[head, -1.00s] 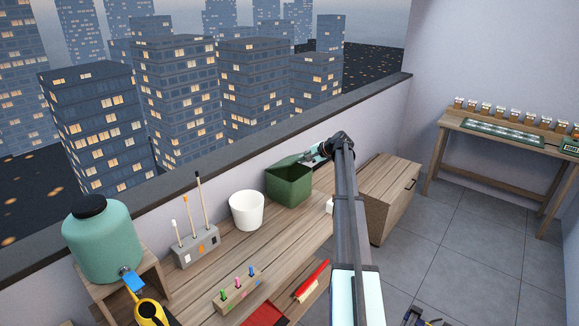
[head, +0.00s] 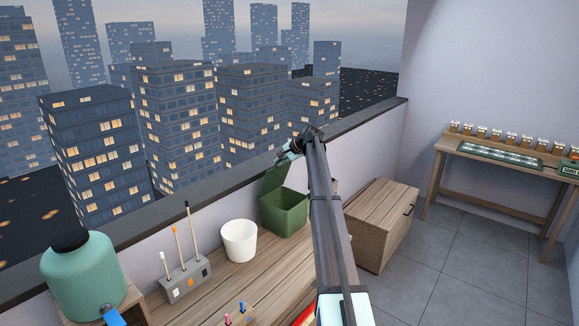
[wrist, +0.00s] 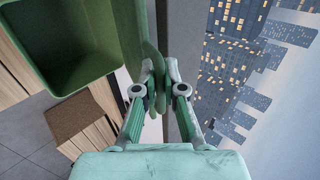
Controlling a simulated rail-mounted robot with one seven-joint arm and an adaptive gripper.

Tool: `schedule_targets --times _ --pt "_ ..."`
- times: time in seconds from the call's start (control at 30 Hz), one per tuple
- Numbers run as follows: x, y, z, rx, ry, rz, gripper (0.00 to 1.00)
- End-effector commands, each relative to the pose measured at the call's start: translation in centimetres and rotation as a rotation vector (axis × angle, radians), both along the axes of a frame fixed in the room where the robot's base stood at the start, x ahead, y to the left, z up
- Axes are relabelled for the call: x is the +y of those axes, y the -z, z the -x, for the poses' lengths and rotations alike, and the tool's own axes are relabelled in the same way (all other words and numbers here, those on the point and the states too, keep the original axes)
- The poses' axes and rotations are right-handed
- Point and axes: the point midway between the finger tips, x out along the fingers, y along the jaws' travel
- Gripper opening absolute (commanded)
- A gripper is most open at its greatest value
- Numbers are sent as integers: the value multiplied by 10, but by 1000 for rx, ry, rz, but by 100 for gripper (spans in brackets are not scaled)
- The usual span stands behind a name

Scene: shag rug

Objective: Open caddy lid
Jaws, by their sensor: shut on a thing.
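The green caddy (head: 284,215) stands at the far end of the wooden bench, by the low wall. Its lid (head: 273,176) is raised, standing up from the back edge. In the wrist view the caddy's open inside (wrist: 62,42) shows dark green and looks empty. The lid (wrist: 131,35) shows there nearly edge-on beside the opening. My gripper (wrist: 158,90) is shut on the lid at its free edge. In the head view my gripper (head: 286,153) is at the lid's top, partly hidden by my arm.
A white pot (head: 240,241) stands left of the caddy. A grey holder (head: 186,281) with upright sticks is further left, then a teal jar (head: 83,275). A wooden cabinet (head: 378,215) stands to the right. The window ledge (head: 352,121) runs behind the caddy.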

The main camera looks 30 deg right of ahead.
Motion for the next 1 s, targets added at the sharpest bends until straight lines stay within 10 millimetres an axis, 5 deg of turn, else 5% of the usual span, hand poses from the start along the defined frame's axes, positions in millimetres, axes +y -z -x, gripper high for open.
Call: schedule_targets --times 0.57,0.67,1.0 --pt "7 -4 -5 -3 4 -1 0" --pt "7 -4 -5 -2 4 -1 33" --pt "7 -3 -5 0 1 0 35"
